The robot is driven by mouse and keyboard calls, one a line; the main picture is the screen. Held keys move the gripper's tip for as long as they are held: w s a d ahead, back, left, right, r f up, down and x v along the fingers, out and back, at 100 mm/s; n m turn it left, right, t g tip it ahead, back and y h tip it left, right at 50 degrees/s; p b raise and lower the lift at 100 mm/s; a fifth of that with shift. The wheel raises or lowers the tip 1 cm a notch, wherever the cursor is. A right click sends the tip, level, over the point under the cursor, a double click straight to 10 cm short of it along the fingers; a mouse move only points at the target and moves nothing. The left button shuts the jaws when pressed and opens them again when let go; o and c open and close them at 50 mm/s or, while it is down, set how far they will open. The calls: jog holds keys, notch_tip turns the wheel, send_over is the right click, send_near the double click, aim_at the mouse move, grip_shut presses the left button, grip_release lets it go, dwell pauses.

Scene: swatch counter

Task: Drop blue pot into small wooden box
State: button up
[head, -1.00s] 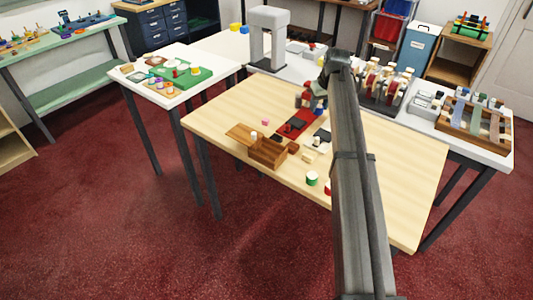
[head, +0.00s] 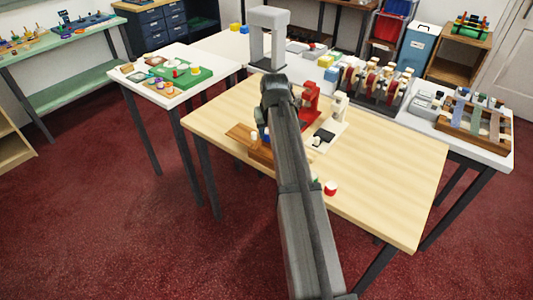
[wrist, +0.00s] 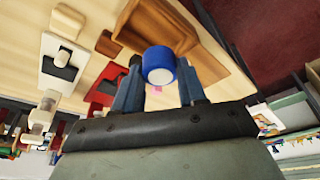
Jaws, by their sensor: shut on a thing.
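The blue pot (wrist: 158,60), with a pale round end, is held between the two blue-grey fingers of my gripper (wrist: 160,78) in the wrist view. My gripper is shut on it. The small wooden box (wrist: 211,38) lies just beyond the pot in that view, and the pot overlaps its edge in the picture. I cannot tell the height between them. In the head view the box (head: 258,153) shows at the left part of the table, partly covered by my arm. My arm also hides most of the gripper and the pot there.
A red-and-white pot (head: 330,188) stands near the table's front edge. A red machine (head: 310,100) and a white machine (head: 337,112) stand behind my arm. The table's right side (head: 395,180) is clear.

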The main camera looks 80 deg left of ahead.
aim_at(269, 141)
jog(key=shift+f, duration=0.2)
jog(key=shift+f, duration=2.8)
jog(key=o, duration=1.1)
jog(key=shift+r, duration=0.1)
jog(key=v, duration=1.3)
jog(key=shift+w+d+r, duration=0.1)
jog(key=shift+r, duration=0.2)
